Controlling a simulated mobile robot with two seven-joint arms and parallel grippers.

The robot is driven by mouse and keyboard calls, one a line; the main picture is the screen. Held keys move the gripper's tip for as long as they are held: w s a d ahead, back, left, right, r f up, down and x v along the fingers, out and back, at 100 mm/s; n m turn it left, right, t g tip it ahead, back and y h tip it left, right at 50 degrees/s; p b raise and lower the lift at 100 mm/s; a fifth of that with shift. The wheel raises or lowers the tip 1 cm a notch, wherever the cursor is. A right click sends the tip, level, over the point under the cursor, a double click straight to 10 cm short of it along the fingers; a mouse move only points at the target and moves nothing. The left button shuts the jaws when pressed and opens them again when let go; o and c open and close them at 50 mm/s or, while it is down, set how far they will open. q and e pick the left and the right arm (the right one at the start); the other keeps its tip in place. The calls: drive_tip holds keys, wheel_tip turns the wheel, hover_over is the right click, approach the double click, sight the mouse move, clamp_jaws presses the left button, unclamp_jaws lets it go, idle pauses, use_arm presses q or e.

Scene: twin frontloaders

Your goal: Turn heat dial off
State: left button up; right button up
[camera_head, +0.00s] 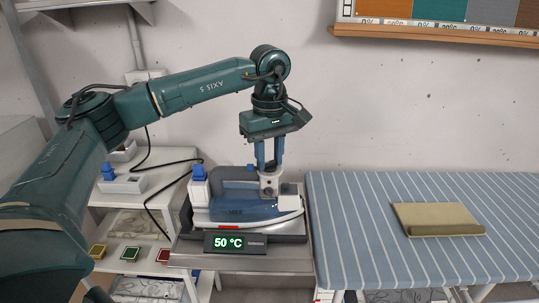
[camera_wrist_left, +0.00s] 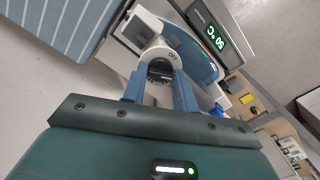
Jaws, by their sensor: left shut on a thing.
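A blue and white iron (camera_head: 235,208) sits on a metal rest (camera_head: 290,257) beside the ironing board. A display (camera_head: 228,242) on the front of the rest reads 50 °C in green; it also shows in the left wrist view (camera_wrist_left: 214,38). In the left wrist view the dial (camera_wrist_left: 158,50) carries a small marking that looks like OFF. My left gripper (camera_head: 269,168) points down from above, its blue fingers shut on the dial. The fingers partly hide the dial. My right gripper is out of view.
The striped ironing board (camera_head: 350,250) stands at the right with a folded tan cloth (camera_head: 437,219) on it.

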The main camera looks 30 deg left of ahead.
use_arm(q)
drive_tip(key=shift+n, duration=0.3)
drive_tip(key=n, duration=0.8)
drive_tip(key=shift+n, duration=0.4)
drive_tip(key=shift+n+p, duration=0.35)
drive_tip(key=shift+n, duration=0.75)
drive_tip(key=o, duration=0.7)
